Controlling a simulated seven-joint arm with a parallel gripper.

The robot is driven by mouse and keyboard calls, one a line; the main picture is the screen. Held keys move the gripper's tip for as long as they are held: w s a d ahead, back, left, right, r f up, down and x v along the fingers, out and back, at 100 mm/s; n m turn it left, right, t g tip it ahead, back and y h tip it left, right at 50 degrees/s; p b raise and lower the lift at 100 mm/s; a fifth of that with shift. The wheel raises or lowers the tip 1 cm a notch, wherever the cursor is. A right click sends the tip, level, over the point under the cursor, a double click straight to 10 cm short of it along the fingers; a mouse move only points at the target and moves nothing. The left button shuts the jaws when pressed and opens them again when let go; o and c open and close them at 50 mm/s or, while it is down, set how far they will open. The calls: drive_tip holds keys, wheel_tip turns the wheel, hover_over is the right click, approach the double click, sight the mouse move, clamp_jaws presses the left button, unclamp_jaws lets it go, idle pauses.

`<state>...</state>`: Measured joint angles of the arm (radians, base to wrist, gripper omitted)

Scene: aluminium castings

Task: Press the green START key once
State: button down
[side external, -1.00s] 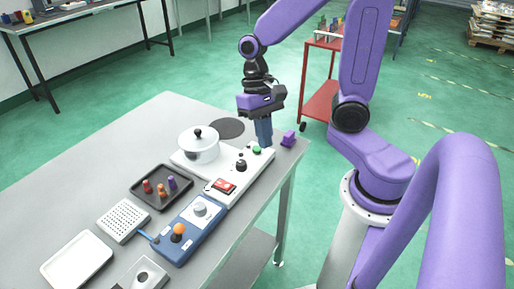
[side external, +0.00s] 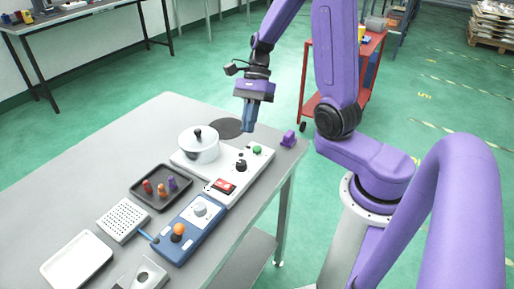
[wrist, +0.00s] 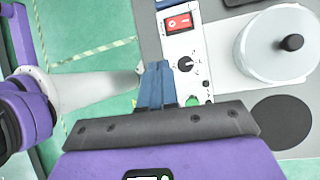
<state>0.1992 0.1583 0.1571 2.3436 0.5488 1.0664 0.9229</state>
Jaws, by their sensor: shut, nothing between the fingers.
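The green START key (side external: 257,150) is a small round button at the far right end of a white panel (side external: 262,162). It also shows in the wrist view (wrist: 193,101), partly cut off by my gripper's body. My gripper (side external: 247,129) is shut and empty, its blue fingers pointing down. In the side view the fingertips are above and slightly left of the key, apart from it. In the wrist view my gripper (wrist: 158,66) is left of the panel's knob and red switch.
A dark disc (side external: 228,127) lies behind. A purple block (side external: 289,139) sits near the table edge. A peg tray (side external: 147,197) and blue box (side external: 190,230) are nearer.

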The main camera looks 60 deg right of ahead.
drive_tip(key=w+d+m+t+y, duration=0.1)
drive_tip(key=d+m, duration=0.1)
drive_tip(key=m, duration=0.2)
drive_tip(key=m+t, duration=0.4)
drive_tip(key=m, duration=0.5)
hover_over(259, 146)
drive_tip(key=shift+f+y, duration=0.4)
drive_tip(key=shift+f, duration=0.15)
drive_tip(key=shift+f, duration=4.4)
drive_tip(key=shift+f, duration=0.1)
drive_tip(key=shift+f, duration=0.35)
